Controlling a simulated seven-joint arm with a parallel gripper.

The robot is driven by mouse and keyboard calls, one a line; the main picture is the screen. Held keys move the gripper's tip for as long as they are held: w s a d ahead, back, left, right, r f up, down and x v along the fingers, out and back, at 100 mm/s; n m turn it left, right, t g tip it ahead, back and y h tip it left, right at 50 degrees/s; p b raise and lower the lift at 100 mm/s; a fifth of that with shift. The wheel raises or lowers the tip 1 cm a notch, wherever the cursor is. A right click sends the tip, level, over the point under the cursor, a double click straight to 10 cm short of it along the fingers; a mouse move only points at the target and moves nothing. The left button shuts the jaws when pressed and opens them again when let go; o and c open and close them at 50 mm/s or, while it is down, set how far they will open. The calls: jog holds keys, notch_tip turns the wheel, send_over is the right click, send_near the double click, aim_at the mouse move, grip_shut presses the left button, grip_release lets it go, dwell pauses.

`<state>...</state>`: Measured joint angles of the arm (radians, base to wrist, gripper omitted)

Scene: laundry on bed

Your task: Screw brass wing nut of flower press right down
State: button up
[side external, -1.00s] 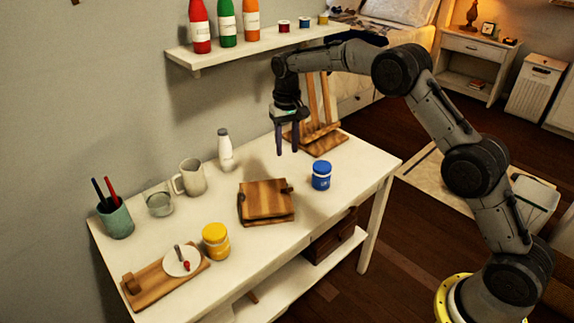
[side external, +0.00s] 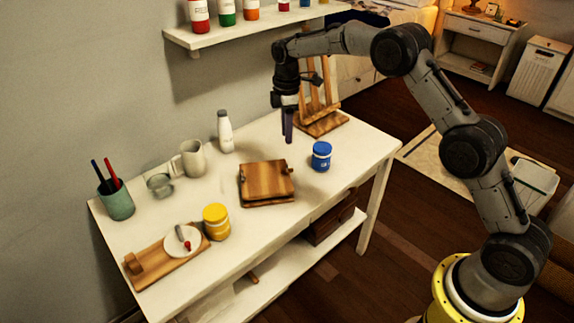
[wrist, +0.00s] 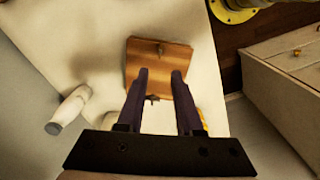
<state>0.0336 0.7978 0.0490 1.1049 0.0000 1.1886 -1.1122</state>
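The wooden flower press (side external: 267,181) lies flat on the white table, and it also shows in the wrist view (wrist: 150,62). One small wing nut (wrist: 161,48) is at its far edge in the wrist view. Another (wrist: 152,98) is at its near edge, between the fingers in that picture. Both look dark there, and their threads and height cannot be made out. My gripper (side external: 288,141) points down above the table, behind the press and apart from it. In the wrist view my gripper (wrist: 159,73) has its two fingers spread, with nothing held.
A blue jar (side external: 321,157) stands right of the press and a yellow jar (side external: 216,221) at its front left. A white bottle (side external: 225,132) and a mug (side external: 193,159) stand behind left. A wooden easel (side external: 320,119) is close behind my gripper. A wall shelf (side external: 240,38) hangs above.

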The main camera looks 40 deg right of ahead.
aim_at(287, 171)
notch_tip(287, 171, down, 12)
jog(key=shift+f, duration=0.2)
dwell(0.4)
grip_shut()
dwell(1.2)
